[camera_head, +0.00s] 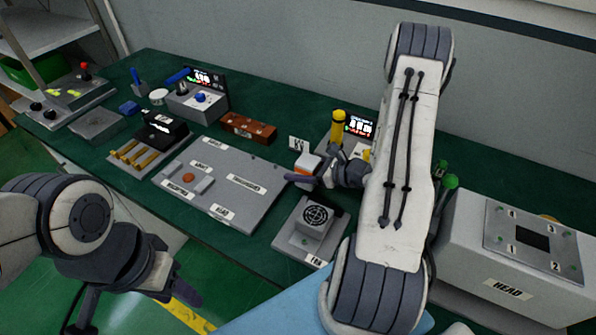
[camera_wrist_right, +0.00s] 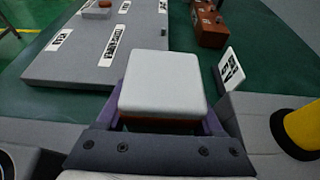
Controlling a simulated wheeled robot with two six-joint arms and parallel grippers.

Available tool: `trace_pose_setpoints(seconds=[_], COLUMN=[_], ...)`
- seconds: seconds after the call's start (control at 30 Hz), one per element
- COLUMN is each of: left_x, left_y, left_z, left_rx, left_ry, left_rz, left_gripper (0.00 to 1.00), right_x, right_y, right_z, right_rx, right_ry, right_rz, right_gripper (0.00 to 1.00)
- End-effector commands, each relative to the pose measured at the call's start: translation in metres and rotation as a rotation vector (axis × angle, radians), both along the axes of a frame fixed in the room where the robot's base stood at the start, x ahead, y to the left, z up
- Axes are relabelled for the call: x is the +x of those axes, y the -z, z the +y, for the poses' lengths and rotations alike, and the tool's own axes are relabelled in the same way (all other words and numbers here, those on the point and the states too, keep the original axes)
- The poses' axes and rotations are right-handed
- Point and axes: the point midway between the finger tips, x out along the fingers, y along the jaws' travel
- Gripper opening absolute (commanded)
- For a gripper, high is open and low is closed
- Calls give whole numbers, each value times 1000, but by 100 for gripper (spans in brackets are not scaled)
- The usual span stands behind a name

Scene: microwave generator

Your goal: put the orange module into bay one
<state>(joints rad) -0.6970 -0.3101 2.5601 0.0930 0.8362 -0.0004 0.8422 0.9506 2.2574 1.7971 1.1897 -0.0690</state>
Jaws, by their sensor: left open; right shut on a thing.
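The orange module (camera_head: 307,165) has a pale top and an orange lower part. In the right wrist view the module (camera_wrist_right: 162,83) shows mostly its white top, with a thin orange edge below. My left gripper (camera_head: 130,300) is open and empty at the lower left, off the table's front edge. I cannot tell for certain which place is bay one. The module and gripper hide what lies beneath them.
A grey board (camera_head: 220,185) with labels lies mid-table. A fan unit (camera_head: 312,222) stands in front of the right gripper. A white card (camera_wrist_right: 231,67), a brown block (camera_head: 248,127) and a yellow-topped post (camera_head: 338,125) stand nearby. A box labelled HEAD (camera_head: 480,275) is at right.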

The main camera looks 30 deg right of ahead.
Motion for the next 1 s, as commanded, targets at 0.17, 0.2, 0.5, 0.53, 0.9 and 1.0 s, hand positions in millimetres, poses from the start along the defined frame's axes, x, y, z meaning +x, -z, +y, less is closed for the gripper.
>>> trace_pose_setpoints(seconds=[0.17, 0.2, 0.5, 0.53, 0.9, 1.0], left_x=[0, 0, 0, 0, 0, 0], left_y=[-2, -1, 4, 3, 1, -4], left_z=[0, 0, 0, 0, 0, 0], left_rx=[0, 0, 0, 0, 0, 0], left_ry=[0, 0, 0, 0, 0, 0], left_rz=[0, 0, 0, 0, 0, 0], left_gripper=[50, 50, 50, 50, 50, 50], right_x=[1, 1, 1, 1, 1, 1], right_y=[13, 13, 17, 18, 16, 10], right_z=[1, 1, 2, 2, 2, 2], right_rx=[0, -1, -1, 0, 0, 0], right_ry=[-2, -2, -3, -3, -3, -3], right_rz=[-2, -3, -3, -1, -1, -1], right_gripper=[0, 0, 0, 72, 98, 98])
